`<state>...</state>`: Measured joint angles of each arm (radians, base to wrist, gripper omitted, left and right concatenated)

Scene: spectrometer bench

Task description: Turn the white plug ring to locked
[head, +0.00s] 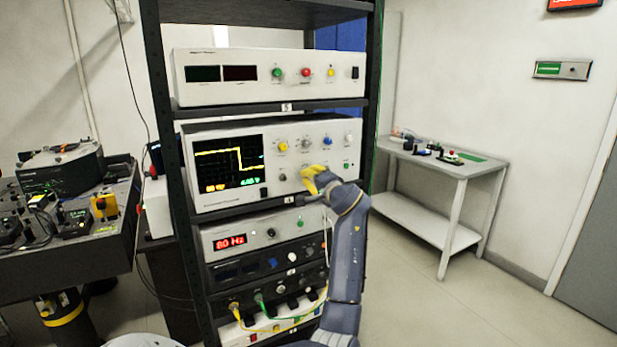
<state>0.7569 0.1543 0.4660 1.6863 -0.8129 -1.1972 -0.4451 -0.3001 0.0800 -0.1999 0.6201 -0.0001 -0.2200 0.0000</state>
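A small white round fitting (292,257) shows on the black panel low in the rack, beside a blue one (273,263). It may be the white plug ring; its locking marks are too small to read. Another white knob (349,138) sits at the upper right of the oscilloscope's front. My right gripper (308,180), with yellow fingers, is in front of the oscilloscope's lower knobs, above and a little right of the low white fitting. I cannot tell whether its fingers are open or touch a knob. My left gripper is not in view.
The oscilloscope (227,163) and other instruments stand on rack shelves. Yellow and green cables (262,308) hang from the lowest units. A dark bench (105,245) with devices is at left. A white side table (450,168) is at right, with clear floor before it.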

